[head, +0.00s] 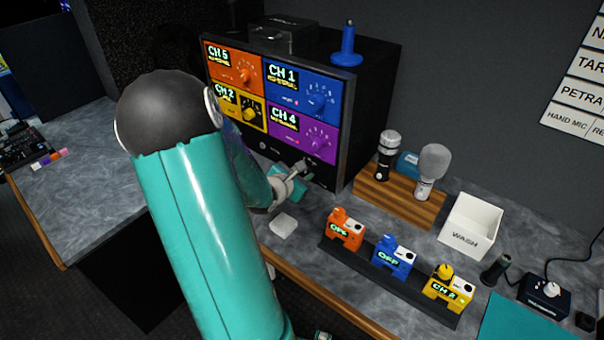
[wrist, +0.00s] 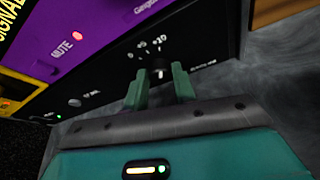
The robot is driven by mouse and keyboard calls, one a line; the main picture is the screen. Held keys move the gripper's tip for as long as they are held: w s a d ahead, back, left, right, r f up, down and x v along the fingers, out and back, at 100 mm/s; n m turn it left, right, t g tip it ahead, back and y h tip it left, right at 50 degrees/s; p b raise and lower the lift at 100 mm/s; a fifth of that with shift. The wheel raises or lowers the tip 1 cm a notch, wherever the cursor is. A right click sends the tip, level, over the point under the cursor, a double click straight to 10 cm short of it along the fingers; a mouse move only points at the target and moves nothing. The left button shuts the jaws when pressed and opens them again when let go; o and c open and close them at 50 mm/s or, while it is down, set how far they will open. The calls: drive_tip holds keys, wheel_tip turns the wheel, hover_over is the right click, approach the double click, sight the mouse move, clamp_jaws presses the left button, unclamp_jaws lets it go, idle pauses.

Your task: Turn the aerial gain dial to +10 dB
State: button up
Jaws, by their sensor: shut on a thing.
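The aerial gain dial (wrist: 158,66) is a small dark knob with a pale mark, low on the black front panel of the receiver rack (head: 371,90). Its printed scale, with a "10" at one end, shows just above it in the wrist view. My gripper (wrist: 159,85) has its two green fingers on either side of the knob and is shut on it. I cannot read the exact setting. In the head view my gripper (head: 298,172) is at the lower front of the rack, and the dial is too small to make out there.
Colored channel panels, including purple CH 4 (head: 305,135), sit above the dial. Right of the rack are a wooden microphone stand (head: 400,203), a white WASH bin (head: 470,226) and a row of orange, blue and yellow packs. A white block (head: 284,225) lies near my arm.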

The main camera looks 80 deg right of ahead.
idle(0.3)
drive_tip(key=o, duration=1)
drive_tip(key=shift+r, duration=0.1)
